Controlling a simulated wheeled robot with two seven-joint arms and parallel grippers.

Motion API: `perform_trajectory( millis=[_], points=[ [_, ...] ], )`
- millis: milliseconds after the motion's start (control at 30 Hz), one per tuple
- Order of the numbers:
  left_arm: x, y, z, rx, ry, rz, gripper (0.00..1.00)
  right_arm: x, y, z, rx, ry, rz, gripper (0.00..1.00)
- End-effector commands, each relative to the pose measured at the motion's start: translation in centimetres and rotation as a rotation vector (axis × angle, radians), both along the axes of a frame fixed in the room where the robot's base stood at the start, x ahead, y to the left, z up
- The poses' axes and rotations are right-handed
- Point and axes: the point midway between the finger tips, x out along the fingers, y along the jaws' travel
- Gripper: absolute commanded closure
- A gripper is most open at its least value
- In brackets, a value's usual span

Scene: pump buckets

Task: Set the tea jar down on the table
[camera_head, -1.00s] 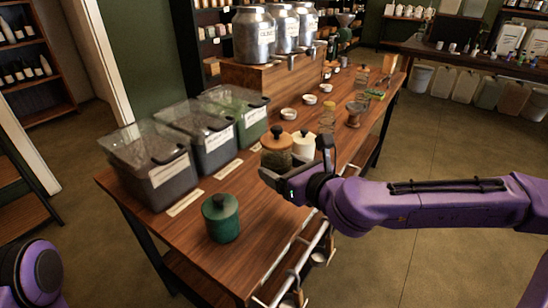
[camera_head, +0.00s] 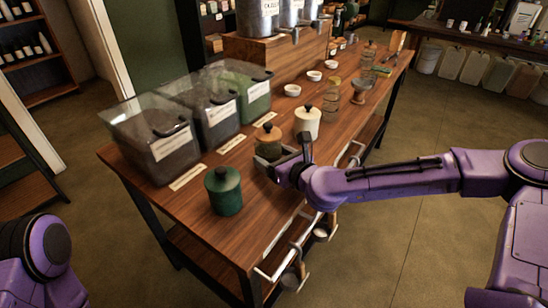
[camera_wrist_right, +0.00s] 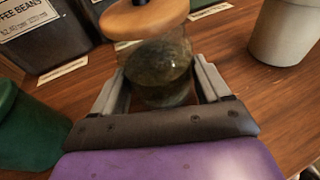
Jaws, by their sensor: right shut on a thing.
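The tea jar (camera_head: 267,148) is a glass jar with dark green contents and a round wooden lid with a black knob. It also shows in the right wrist view (camera_wrist_right: 160,72), upright between the two fingers. My right gripper (camera_head: 283,163) is shut on the jar's body. The jar is at or just above the wooden table (camera_head: 255,200); I cannot tell whether its base touches. My left arm shows only as a purple part at the lower left, and its gripper is out of view.
A green lidded canister (camera_head: 223,190) stands to the left of the jar, and a white lidded canister (camera_head: 307,122) behind it to the right. Clear bins (camera_head: 155,143) line the table's left side. A towel rail (camera_head: 290,245) runs along the front edge.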

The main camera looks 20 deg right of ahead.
Motion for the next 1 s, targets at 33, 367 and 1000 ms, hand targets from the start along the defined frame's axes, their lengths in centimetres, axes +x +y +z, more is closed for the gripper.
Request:
perform_trajectory(
  millis=[33, 367, 1000],
  points=[
    [0.0, 0.0, -0.3, 0.000, 0.000, 0.000, 1.00, 0.0, 0.0, -0.2, 0.001, -0.002, 0.000, 0.66],
    [0.0, 0.0, -0.4, 0.000, 0.000, 0.000, 1.00, 0.0, 0.0, -0.3, 0.000, 0.000, 0.000, 0.00],
    [0.0, 0.0, 7.7, 0.000, 0.000, 0.000, 1.00, -9.6, -3.2, 3.6, -0.001, 0.007, -0.005, 0.00]
  ],
)
